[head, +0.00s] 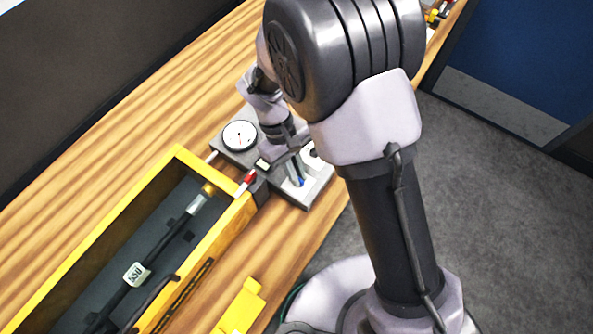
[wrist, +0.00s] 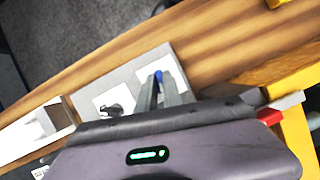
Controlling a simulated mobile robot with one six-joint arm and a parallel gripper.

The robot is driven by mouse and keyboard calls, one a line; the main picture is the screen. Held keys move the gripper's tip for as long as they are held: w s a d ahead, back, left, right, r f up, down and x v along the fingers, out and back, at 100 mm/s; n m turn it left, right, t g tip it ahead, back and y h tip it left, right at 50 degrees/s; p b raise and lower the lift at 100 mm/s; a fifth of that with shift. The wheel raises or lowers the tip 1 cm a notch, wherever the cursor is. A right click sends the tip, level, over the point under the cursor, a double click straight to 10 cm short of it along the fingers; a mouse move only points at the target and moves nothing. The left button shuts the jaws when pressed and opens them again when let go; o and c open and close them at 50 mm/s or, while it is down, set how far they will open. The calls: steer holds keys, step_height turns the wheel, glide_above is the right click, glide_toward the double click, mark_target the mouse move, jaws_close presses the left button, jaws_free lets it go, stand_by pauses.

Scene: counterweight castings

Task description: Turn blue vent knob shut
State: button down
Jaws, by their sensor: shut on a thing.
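The blue vent knob (wrist: 158,76) shows between the fingertips of my gripper (wrist: 160,80) in the wrist view, on a white square of a grey panel block (wrist: 130,73). In the head view a bit of the blue knob (head: 301,182) shows at the fingertips of my gripper (head: 298,180). The gripper is shut on the knob, and the fingers hide most of it, so its angle cannot be read. The grey block (head: 318,188) lies on the wooden bench and carries a round white dial (head: 240,135).
A yellow-rimmed tray (head: 180,152) with a dark rod tagged 530 (head: 136,274) lies left of the block. A red-tipped part (head: 247,178) sits between them. A yellow piece (head: 240,308) lies near the bench's front edge. My arm covers part of the bench.

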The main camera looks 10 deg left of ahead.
steer(key=m+g+y, duration=0.1)
steer(key=m, duration=0.2)
steer(key=shift+w+m, duration=0.1)
steer(key=shift+m, duration=0.2)
steer(key=m+y, duration=0.1)
steer(key=m, duration=0.2)
steer(key=shift+d+m+y, duration=0.15)
steer(key=shift+m+y, duration=0.15)
steer(key=m, duration=0.2)
steer(key=m+y, duration=0.1)
steer(key=m, duration=0.1)
steer(key=shift+d+g+y+b, duration=0.1)
steer(key=shift+g+y+b, duration=0.2)
steer(key=shift+b, duration=0.1)
steer(key=shift+m+y+b, duration=0.45)
steer(key=shift+m+y, duration=0.15)
steer(key=shift+m, duration=1.1)
steer(key=shift+d+m, duration=0.1)
steer(key=shift+m, duration=0.2)
steer(key=c, duration=1.5)
jaws_free()
